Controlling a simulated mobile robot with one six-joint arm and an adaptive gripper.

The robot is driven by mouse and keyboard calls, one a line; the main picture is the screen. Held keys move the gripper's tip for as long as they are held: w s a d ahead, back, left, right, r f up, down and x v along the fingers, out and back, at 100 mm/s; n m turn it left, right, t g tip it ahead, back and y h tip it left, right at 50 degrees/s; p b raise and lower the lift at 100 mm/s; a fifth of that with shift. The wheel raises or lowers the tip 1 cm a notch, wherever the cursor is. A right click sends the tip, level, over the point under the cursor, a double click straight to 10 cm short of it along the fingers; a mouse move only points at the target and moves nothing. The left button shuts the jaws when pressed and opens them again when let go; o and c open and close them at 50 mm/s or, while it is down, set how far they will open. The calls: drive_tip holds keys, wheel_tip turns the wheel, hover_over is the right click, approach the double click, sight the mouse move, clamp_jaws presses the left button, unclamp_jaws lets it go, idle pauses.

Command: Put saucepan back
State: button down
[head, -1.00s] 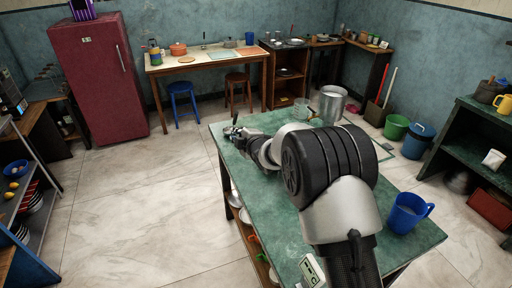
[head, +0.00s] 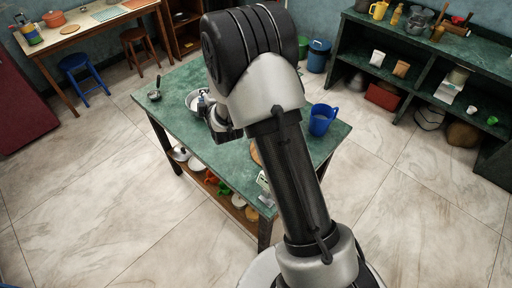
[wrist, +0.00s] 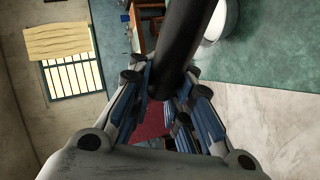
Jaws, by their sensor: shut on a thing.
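My gripper (wrist: 165,105) is shut on a thick dark handle (wrist: 180,45), which I take to be the saucepan's. The handle runs out of the top of the wrist view. In the head view my gripper (head: 205,98) is over the far part of the green table, right beside a silver round pan (head: 193,103). My arm hides part of this pan, and I cannot see where the handle joins it. A pale, rounded metal surface (wrist: 219,28) shows beside the handle in the wrist view.
The green table (head: 185,135) has a small pot (head: 154,95) with an upright handle near its far left corner. A blue jug (head: 321,119) stands on its right side. Its lower shelf holds several lids and utensils. Dark green shelves (head: 432,48) stand at the right wall.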

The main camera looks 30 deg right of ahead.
drive_tip(key=f+b, duration=0.1)
drive_tip(key=f, duration=0.5)
drive_tip(key=f+b, duration=0.2)
drive_tip(key=f, duration=0.5)
drive_tip(key=f+b, duration=0.1)
drive_tip(key=f, duration=0.6)
drive_tip(key=shift+s+d, duration=0.2)
drive_tip(key=shift+d, duration=0.15)
drive_tip(key=shift+r, duration=0.1)
drive_tip(key=c, duration=2)
unclamp_jaws()
drive_tip(key=o, duration=0.6)
drive_tip(key=shift+c, duration=0.2)
